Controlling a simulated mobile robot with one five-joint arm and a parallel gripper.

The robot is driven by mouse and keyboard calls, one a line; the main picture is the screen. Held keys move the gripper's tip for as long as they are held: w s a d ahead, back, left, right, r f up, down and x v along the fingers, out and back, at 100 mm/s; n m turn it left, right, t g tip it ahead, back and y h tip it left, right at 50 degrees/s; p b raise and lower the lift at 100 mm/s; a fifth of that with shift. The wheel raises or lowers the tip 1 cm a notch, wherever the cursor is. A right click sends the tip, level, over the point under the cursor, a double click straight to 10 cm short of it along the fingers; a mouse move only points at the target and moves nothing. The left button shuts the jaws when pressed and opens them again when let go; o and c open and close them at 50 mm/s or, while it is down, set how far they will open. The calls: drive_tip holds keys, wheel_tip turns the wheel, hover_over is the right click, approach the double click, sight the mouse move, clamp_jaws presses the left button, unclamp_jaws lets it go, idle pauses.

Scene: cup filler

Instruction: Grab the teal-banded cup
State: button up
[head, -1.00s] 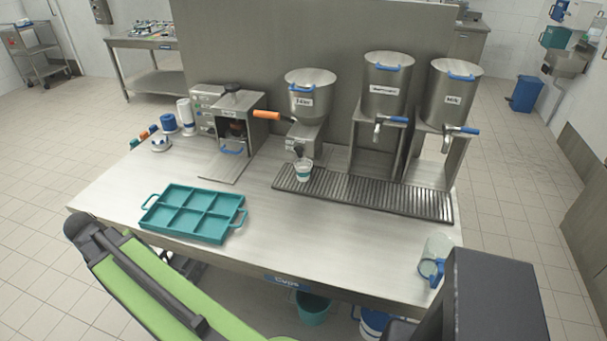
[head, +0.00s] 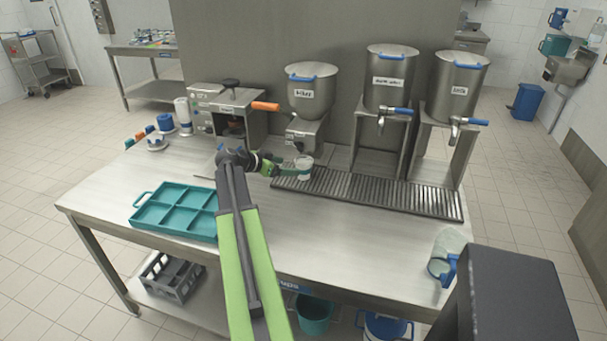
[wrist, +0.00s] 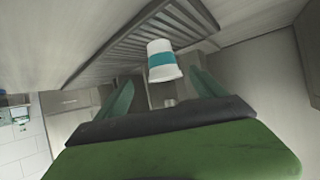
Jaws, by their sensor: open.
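The teal-banded cup (head: 304,168) is small and white. It stands at the left end of the drip grate, below the first dispenser. In the wrist view the cup (wrist: 161,62) shows its teal band, just beyond and between the two fingers. My gripper (head: 291,170) has reached in from the left, close to the cup. In the wrist view my gripper (wrist: 163,88) is open, with one green finger to each side and nothing held. I cannot tell from the head view whether a finger touches the cup.
The slotted drip grate (head: 380,193) runs right under the dispensers. A teal compartment tray (head: 175,210) lies on the left of the steel table, partly behind my arm. A clear jug with a blue handle (head: 447,252) stands at the right front. The middle front of the table is clear.

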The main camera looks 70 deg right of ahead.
sight(297, 167)
drive_tip(key=b+x, duration=0.1)
drive_tip(key=x, duration=0.4)
drive_tip(key=shift+d+b, duration=0.15)
drive_tip(key=shift+b, duration=0.15)
drive_tip(key=b+x, duration=0.2)
drive_tip(key=x, duration=0.2)
drive_tip(key=shift+d+f, duration=0.15)
drive_tip(key=shift+d, duration=0.2)
drive_tip(key=shift+s+d+f, duration=0.1)
drive_tip(key=shift+s+d, duration=0.05)
drive_tip(key=shift+d, duration=0.15)
drive_tip(key=c, duration=1.5)
